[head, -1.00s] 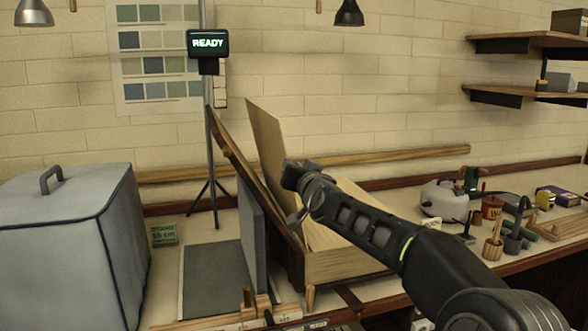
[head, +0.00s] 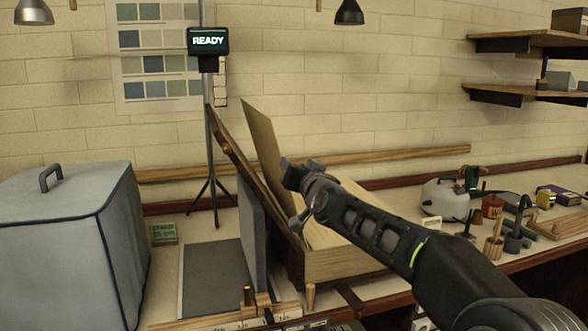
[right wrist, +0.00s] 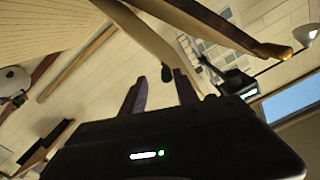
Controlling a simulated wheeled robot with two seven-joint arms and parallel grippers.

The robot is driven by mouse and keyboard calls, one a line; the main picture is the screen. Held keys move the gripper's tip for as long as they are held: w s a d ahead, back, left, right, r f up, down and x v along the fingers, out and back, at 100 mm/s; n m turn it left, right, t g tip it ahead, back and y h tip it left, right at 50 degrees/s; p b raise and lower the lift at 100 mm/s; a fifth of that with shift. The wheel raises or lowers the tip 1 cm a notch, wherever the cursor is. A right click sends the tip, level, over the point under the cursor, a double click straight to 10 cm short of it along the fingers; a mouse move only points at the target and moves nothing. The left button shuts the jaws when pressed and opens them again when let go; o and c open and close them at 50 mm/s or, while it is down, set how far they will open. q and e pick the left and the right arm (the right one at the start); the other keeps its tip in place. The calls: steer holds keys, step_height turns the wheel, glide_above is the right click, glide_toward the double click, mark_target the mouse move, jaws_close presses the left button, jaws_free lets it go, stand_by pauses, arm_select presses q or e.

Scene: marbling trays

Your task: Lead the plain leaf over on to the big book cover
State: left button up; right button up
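The plain tan leaf (head: 262,140) stands up from the big book (head: 345,262), tilted to the left. The book's brown-edged cover (head: 232,145) leans open at its left. My right gripper (head: 292,172) is at the right side of the leaf; whether it touches cannot be told. In the right wrist view its two fingers (right wrist: 161,85) are apart with nothing seen between them. My left gripper is not in view.
A grey covered box (head: 65,240) stands at the left. A flat grey sheet (head: 212,280) and an upright grey panel (head: 250,235) are left of the book. A tripod with a READY display (head: 208,42) stands behind. Small tools and a pale kettle (head: 443,198) lie at the right.

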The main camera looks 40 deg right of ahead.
steer(key=shift+b+v, duration=0.8)
steer(key=shift+v, duration=2.1)
steer(key=w+a+f+g+y, duration=0.1)
steer(key=a+f, duration=0.1)
steer(key=f, duration=0.6)
steer(key=w+a+f+n+g+y, duration=0.1)
steer(key=w+a+f, duration=0.1)
steer(key=f, duration=0.7)
steer(key=w+a+f+g+y, duration=0.1)
steer(key=a+f+g, duration=0.15)
steer(key=f, duration=0.55)
steer(key=s+a+f+n+g+y+p, duration=0.1)
steer(key=s+a+f+y, duration=0.1)
steer(key=a+f, duration=0.6)
steer(key=s+a+f+n+g+y+p, duration=0.1)
steer(key=s+a+f+g, duration=0.15)
steer(key=f, duration=0.85)
steer(key=s+a+f+n+g+y, duration=0.1)
steer(key=s+a+f+g+y, duration=0.15)
steer(key=s+a+f, duration=0.95)
steer(key=s+a+f+n+g+p, duration=0.1)
steer(key=s+a+f, duration=0.3)
steer(key=s, duration=0.4)
steer(key=s+a+f+n+g+y+p, duration=0.1)
steer(key=s+a+f+g, duration=0.3)
steer(key=s, duration=0.5)
steer(key=shift+s+a+f+g, duration=0.3)
steer(key=shift+a+f, duration=0.45)
steer(key=shift+a, duration=0.3)
